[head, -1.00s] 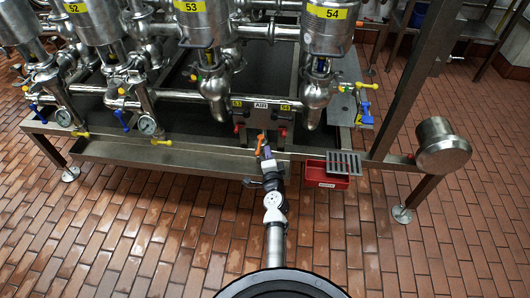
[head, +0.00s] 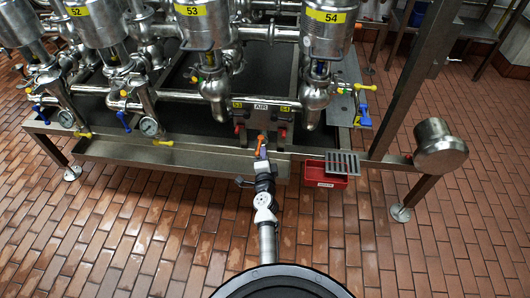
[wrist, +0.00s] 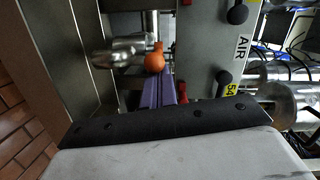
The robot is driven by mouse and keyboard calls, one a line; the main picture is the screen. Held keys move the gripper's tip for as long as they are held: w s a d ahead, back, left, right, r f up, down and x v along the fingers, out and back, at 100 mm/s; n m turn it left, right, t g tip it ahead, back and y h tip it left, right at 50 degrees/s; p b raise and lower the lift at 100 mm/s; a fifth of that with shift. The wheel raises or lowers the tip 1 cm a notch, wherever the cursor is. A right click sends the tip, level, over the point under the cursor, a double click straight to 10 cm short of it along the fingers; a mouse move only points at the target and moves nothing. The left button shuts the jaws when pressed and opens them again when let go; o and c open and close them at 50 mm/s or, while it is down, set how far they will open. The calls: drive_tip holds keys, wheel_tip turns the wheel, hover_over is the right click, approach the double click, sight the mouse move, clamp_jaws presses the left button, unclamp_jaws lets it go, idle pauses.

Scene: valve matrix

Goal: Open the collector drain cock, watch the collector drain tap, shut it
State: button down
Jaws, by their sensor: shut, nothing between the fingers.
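An orange ball-ended handle (wrist: 154,62), which looks like the drain cock's, sits in front of a horizontal steel pipe end (wrist: 122,52) in the wrist view. In the head view the orange handle (head: 262,139) is at the front edge of the frame, below the AIR plate. My gripper (wrist: 166,88) has its purple fingers together and empty, with tips right at the orange ball; I cannot tell whether they touch it. In the head view my gripper (head: 263,154) reaches in from the front. I cannot make out the tap's outlet or any flow.
The AIR plate (head: 262,106) with red and black fittings is just above the handle. A red tray (head: 325,180) under a grating (head: 343,161) is to the right. Yellow handles (head: 162,143) and gauges (head: 150,127) are to the left. The tiled floor in front is clear.

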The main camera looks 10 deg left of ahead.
drive_tip(key=shift+a+r+h+p, duration=0.15)
drive_tip(key=shift+a+h+p, duration=0.15)
drive_tip(key=shift+p, duration=0.3)
drive_tip(key=h+p, duration=0.1)
drive_tip(key=a+m+p, duration=0.1)
drive_tip(key=p, duration=0.1)
drive_tip(key=shift+s+r+m+h, duration=0.1)
drive_tip(key=shift+r+m+h, duration=0.05)
drive_tip(key=shift+m+h, duration=0.2)
drive_tip(key=shift+a+r+m+h+p, duration=0.1)
drive_tip(key=shift+a+m+h+p, duration=0.5)
drive_tip(key=shift+h+p, duration=0.5)
drive_tip(key=w+a+m+g+h+b, duration=0.5)
drive_tip(key=m+h+b, duration=0.5)
drive_tip(key=b, duration=1.1)
drive_tip(key=shift+w+a+f+g+h+b, duration=0.25)
drive_tip(key=shift+a+g+h, duration=0.55)
drive_tip(key=shift+a+h, duration=0.6)
